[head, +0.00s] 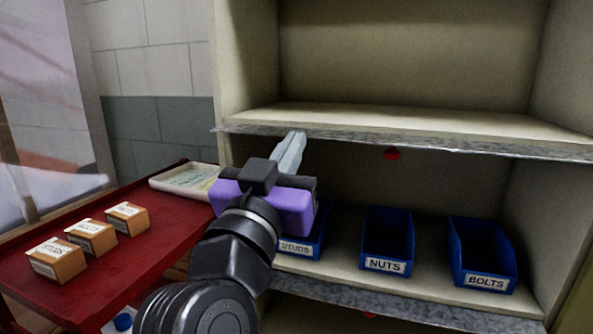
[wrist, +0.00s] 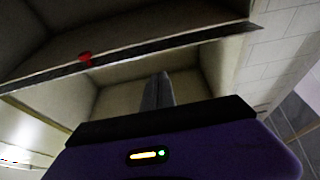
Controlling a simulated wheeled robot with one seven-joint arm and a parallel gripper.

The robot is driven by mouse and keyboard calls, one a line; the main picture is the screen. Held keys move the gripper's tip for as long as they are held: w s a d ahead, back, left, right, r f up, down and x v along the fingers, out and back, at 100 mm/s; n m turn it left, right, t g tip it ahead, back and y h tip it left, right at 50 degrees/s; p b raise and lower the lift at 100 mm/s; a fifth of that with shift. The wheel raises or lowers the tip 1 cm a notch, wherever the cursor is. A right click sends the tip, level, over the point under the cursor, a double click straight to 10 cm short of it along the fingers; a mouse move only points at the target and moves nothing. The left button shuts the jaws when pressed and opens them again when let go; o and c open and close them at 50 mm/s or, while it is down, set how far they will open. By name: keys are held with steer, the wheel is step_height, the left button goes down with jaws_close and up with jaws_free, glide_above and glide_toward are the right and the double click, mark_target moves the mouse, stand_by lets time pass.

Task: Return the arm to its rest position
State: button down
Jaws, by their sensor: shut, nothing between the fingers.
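My gripper (head: 291,152) shows in the head view with its grey fingers together and nothing between them. Its purple body sits at the end of my dark arm, which reaches up from the bottom of the picture. The fingers point up and away, in front of the shelf unit near its middle shelf edge. In the wrist view the shut fingers (wrist: 157,92) stand above the purple housing, with the shelf interior behind them. The gripper and arm hide part of the studs bin (head: 298,247).
The shelf unit (head: 400,148) holds blue bins for nuts (head: 385,265) and bolts (head: 486,281) on its lower shelf. On the left, a red cart (head: 110,277) carries three small labelled boxes (head: 90,237) and a pale tray (head: 185,182). The upper shelf is empty.

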steer(key=s+a+f+n+t+y+p, duration=0.1)
steer(key=s+a+f+n+t+y, duration=0.15)
steer(key=a+n+y, duration=0.45)
steer(key=s+d+f+n+g+y+p, duration=0.35)
steer(key=s+d+f+y+p, duration=0.45)
steer(key=f, duration=0.6)
steer(key=s+d+f+m+g+h+p, duration=0.1)
steer(key=s+d+f+m+h+p, duration=0.1)
steer(key=s+d, duration=0.4)
steer(key=s+d+f+m+g+h+p, duration=0.2)
steer(key=s+d, duration=0.5)
steer(key=s, duration=0.7)
steer(key=s+d+f+m+g+h+p, duration=0.2)
steer(key=s+d+m+h+p, duration=0.1)
steer(key=s+d, duration=0.4)
steer(key=s+h+p, duration=0.1)
steer(key=s, duration=0.2)
steer(key=shift+s+f, duration=0.2)
steer(key=shift+s, duration=0.2)
